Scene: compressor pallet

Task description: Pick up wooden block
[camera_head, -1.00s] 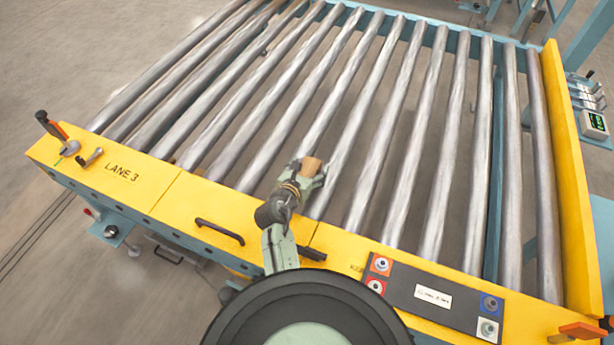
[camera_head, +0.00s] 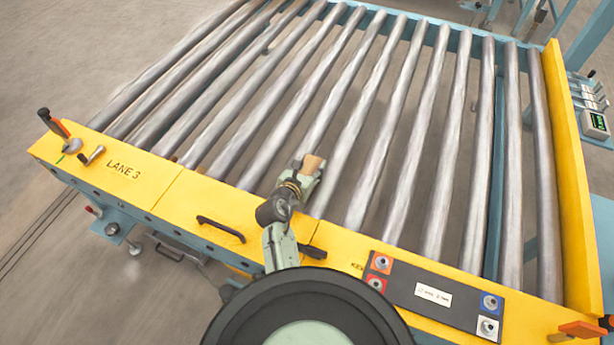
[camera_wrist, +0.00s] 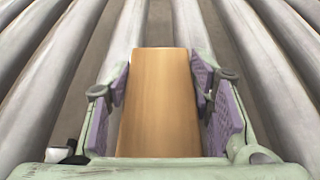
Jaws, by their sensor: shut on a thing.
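The wooden block (camera_wrist: 160,100) is light brown and sits between the two purple-padded fingers of my gripper (camera_wrist: 161,95) in the wrist view. The fingers are shut on its two sides. In the head view my gripper (camera_head: 309,172) is over the rollers near the yellow front rail, and the block (camera_head: 312,163) shows small at its tip. Rollers lie below the block; I cannot tell whether it touches them.
The metal rollers (camera_head: 325,120) run away from the yellow front rail (camera_head: 200,205) marked LANE 3. A yellow side wall (camera_head: 562,180) bounds the right. A button panel (camera_head: 435,291) is on the front rail. The rest of the visible rollers are bare.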

